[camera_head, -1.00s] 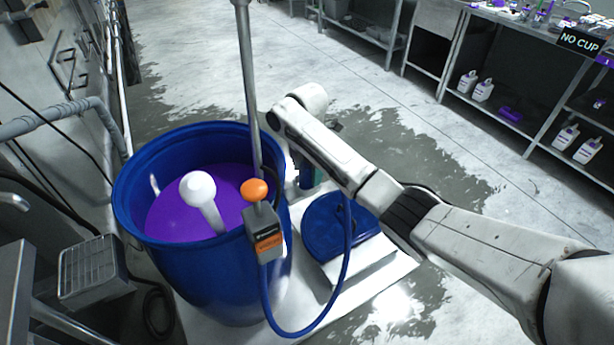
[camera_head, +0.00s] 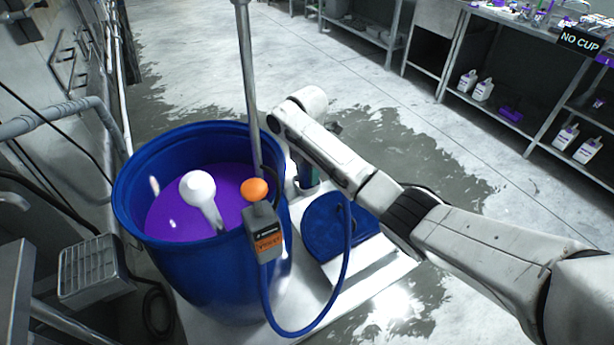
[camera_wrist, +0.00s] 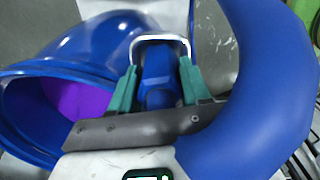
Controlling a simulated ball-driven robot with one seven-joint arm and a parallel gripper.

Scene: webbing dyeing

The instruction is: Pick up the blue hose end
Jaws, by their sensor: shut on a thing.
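The blue hose (camera_head: 348,262) loops from the orange-labelled pump box up toward my arm in the head view. In the wrist view my gripper (camera_wrist: 158,68) has its two teal fingers on either side of the blue hose end (camera_wrist: 160,92) and is shut on it. A thick blue curve of hose (camera_wrist: 280,85) fills the right of the wrist view, close to the camera. In the head view the teal fingers show only partly beside the drum, and my arm hides the hose end.
An open blue drum (camera_head: 205,290) holds purple liquid and a white-knobbed paddle (camera_head: 198,190). The pump box (camera_head: 265,232) with an orange knob hangs at its rim beside a metal pole (camera_head: 250,90). A blue lid (camera_head: 325,235) lies close by. Floor beyond is clear.

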